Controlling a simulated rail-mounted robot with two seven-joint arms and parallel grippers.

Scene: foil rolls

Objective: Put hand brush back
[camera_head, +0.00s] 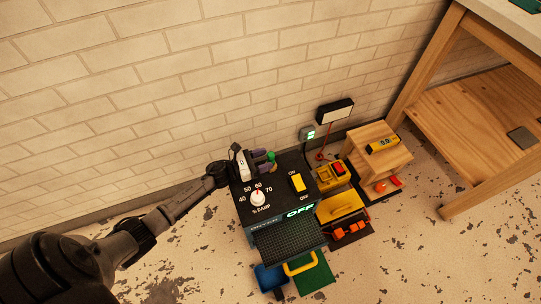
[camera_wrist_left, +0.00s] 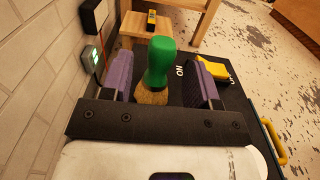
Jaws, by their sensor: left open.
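The hand brush, with a green handle (camera_wrist_left: 161,58) and a tan lower part, is at the black top of a control cabinet (camera_head: 282,182). In the head view only a small green bit of the brush (camera_head: 271,154) shows beside my fingers. My left gripper (camera_wrist_left: 163,80) is open, with its purple fingers on either side of the brush and gaps showing at both sides. It also shows in the head view (camera_head: 264,160), at the cabinet's back left corner. The brush's lower end is partly hidden by my gripper. My right gripper is not in view.
The cabinet has a white dial (camera_head: 257,199) and a yellow switch (camera_head: 298,183). A black grate (camera_head: 288,240) and a yellow handle (camera_head: 300,265) are in front. Yellow tools (camera_head: 340,206) and a wooden stool (camera_head: 372,150) stand right. The brick wall is close behind.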

